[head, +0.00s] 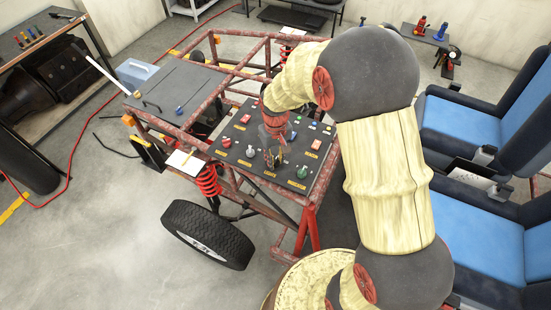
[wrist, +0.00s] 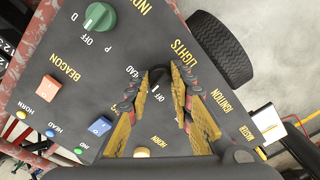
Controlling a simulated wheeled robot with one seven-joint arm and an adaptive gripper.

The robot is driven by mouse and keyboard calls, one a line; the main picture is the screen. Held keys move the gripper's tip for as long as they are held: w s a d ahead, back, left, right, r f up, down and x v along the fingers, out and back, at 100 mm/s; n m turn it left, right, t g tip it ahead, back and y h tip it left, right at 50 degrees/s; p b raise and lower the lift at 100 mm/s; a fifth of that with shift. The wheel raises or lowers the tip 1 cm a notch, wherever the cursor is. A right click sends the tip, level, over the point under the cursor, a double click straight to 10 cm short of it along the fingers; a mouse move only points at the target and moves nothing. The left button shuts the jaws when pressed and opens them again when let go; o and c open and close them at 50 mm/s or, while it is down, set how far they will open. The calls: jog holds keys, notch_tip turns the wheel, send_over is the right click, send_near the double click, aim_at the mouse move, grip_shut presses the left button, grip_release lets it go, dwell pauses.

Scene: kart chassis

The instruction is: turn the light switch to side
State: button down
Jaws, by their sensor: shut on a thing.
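The light switch is a dark rotary knob (wrist: 157,72) beside the "LIGHTS" label on the black control panel (wrist: 125,45). A partly covered "HEAD" marking is to its left. My gripper (wrist: 158,84) has its two yellow fingers closed around the knob, hiding most of it and much of its markings, so I cannot tell its exact angle. In the head view my gripper (head: 274,150) points down onto the panel (head: 225,150), and the knob is hard to make out there.
A green rotary knob (wrist: 100,16) with "OFF" is nearby. A red button (wrist: 48,88) and a blue button (wrist: 99,127) sit on the left of the panel. The red kart frame (head: 322,185) surrounds the panel. A tyre (wrist: 221,46) lies beyond the panel edge.

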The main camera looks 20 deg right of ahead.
aim_at(275, 160)
jog(key=shift+m, duration=0.5)
jog(key=c, duration=1.6)
grip_release()
jog(key=shift+o, duration=0.2)
notch_tip(275, 160, up, 12)
